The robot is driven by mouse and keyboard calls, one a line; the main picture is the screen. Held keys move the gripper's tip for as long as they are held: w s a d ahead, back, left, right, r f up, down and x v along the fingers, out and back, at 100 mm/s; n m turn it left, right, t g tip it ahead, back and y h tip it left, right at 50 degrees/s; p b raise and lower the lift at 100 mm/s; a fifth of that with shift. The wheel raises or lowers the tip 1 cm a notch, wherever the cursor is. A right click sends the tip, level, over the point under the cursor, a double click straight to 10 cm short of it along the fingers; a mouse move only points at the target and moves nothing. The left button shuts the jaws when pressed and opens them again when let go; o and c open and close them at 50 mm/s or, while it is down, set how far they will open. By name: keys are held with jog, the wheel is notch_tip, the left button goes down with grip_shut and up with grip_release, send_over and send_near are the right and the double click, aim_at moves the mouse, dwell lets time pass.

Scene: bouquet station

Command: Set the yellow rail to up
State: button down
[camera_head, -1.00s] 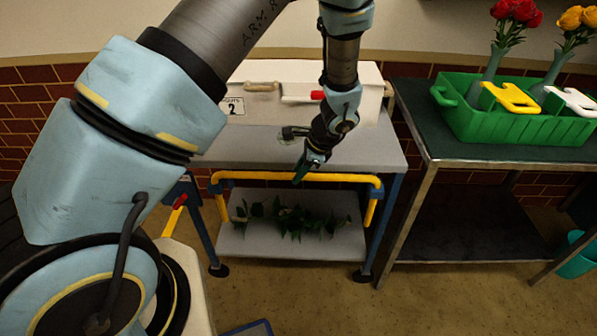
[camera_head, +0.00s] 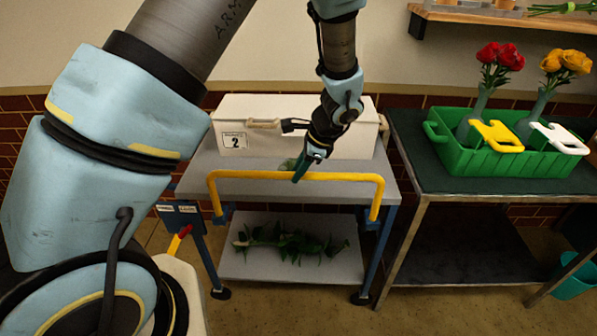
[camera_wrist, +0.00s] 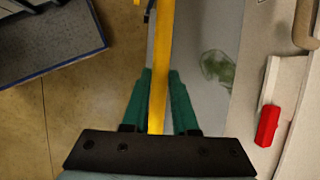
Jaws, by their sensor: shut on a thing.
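The yellow rail (camera_head: 250,174) is a bent bar along the front of the grey cart (camera_head: 195,185). Its crossbar stands above the front edge of the cart top, and its two legs run down to blue mounts at the sides. My gripper (camera_head: 299,174) is shut on the crossbar, right of its middle. In the wrist view the rail (camera_wrist: 158,60) runs between the two green fingers of my gripper (camera_wrist: 160,82). The fingers hide a short piece of the rail.
A white box (camera_head: 345,140) labelled 2 stands on the cart, with a red part (camera_wrist: 268,125) in the wrist view. Leafy stems (camera_head: 285,243) lie on the lower shelf. A dark table (camera_head: 440,182) at right holds a green crate (camera_head: 475,165) with flower vases.

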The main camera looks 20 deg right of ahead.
jog(key=shift+r, duration=0.2)
jog(key=c, duration=0.9)
grip_release()
jog(key=shift+o, duration=1.1)
jog(key=shift+f, duration=0.1)
jog(key=b+v, duration=0.2)
jog(key=v, duration=0.9)
